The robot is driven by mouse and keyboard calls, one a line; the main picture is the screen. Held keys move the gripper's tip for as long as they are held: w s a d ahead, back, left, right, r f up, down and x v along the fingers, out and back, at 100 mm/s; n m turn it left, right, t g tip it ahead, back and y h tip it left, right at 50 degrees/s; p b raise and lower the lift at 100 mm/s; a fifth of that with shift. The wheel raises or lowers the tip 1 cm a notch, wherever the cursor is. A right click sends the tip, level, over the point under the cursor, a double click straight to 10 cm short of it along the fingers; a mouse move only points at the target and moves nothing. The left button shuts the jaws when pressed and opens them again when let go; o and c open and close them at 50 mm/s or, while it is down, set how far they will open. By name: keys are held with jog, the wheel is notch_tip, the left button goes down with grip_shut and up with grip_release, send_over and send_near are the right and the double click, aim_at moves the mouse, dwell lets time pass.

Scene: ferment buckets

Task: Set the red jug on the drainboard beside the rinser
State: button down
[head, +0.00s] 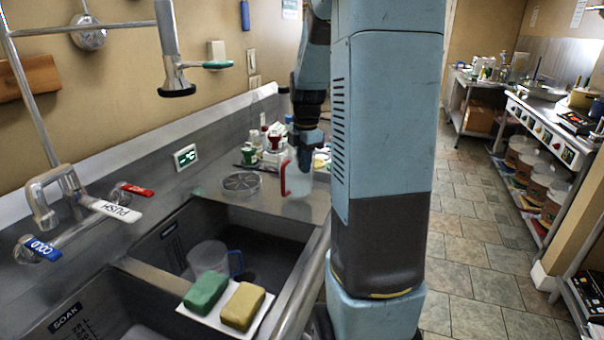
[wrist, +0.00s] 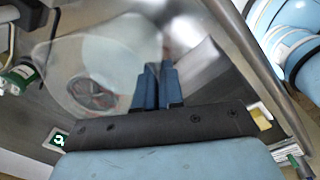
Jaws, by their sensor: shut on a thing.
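The red jug (head: 298,180) is a clear jug with a red handle. It is upright at the drainboard (head: 312,204), to the right of the round rinser (head: 241,184). I cannot tell whether its base touches the steel. My gripper (head: 303,152) points down and is shut on the jug. In the wrist view my blue fingers (wrist: 158,76) are close together beside the clear jug wall (wrist: 110,50), with the rinser (wrist: 92,94) showing through it. The red handle does not show clearly there.
A clear jug with a blue handle (head: 209,258) stands in the sink basin. A green sponge (head: 205,293) and a yellow sponge (head: 243,305) lie on the front ledge. Bottles (head: 271,142) crowd the back of the drainboard. My column hides its right side.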

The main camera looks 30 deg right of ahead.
aim_at(304, 182)
notch_tip(304, 182, down, 3)
jog(key=shift+w+f, duration=0.15)
jog(key=c, duration=1.2)
grip_release()
jog(key=shift+c, duration=0.2)
